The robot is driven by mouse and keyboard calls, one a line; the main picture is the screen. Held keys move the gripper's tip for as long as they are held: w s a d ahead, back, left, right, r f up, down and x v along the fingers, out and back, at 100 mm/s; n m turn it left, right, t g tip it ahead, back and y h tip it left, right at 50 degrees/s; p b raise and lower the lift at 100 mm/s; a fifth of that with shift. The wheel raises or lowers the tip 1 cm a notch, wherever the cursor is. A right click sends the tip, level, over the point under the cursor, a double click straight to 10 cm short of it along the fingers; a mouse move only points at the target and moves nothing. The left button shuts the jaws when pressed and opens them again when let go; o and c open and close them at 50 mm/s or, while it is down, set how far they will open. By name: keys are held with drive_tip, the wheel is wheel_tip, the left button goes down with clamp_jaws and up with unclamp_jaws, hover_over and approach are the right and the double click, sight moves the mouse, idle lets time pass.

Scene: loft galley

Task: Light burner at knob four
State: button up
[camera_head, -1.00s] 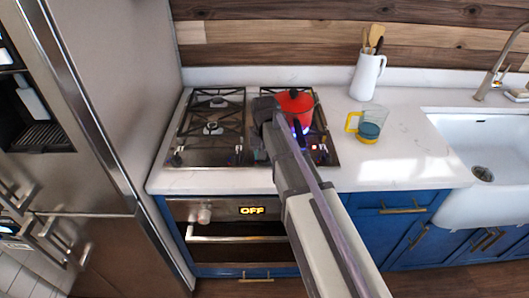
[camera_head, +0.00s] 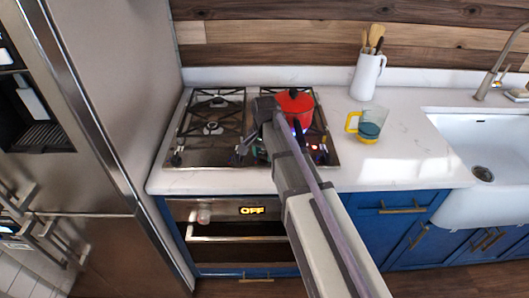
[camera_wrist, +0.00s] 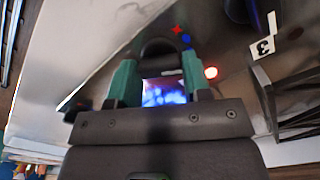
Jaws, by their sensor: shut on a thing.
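In the wrist view my gripper (camera_wrist: 158,70) has its two teal fingers closed around a dark rounded knob (camera_wrist: 158,45). Its number cannot be read. Another dark knob (camera_wrist: 245,10) stands at the upper right, beside a white label reading 3 (camera_wrist: 263,48). In the head view my gripper (camera_head: 250,148) is at the front middle of the gas hob (camera_head: 205,180); my arm hides part of the hob. A blue-violet glow (camera_head: 298,126) shows below the red pot (camera_head: 294,104).
A measuring cup with a yellow handle (camera_head: 368,126) stands right of the hob, with a white utensil jug (camera_head: 367,75) behind it. The oven display (camera_head: 252,210) reads OFF. A tall steel fridge (camera_head: 125,100) borders the left; the sink (camera_head: 485,150) is right.

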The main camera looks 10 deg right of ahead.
sight(265, 154)
idle(0.3)
drive_tip(key=o, duration=0.9)
wheel_tip(265, 154, up, 11)
drive_tip(key=p, duration=1.1)
drive_tip(key=shift+f, duration=0.1)
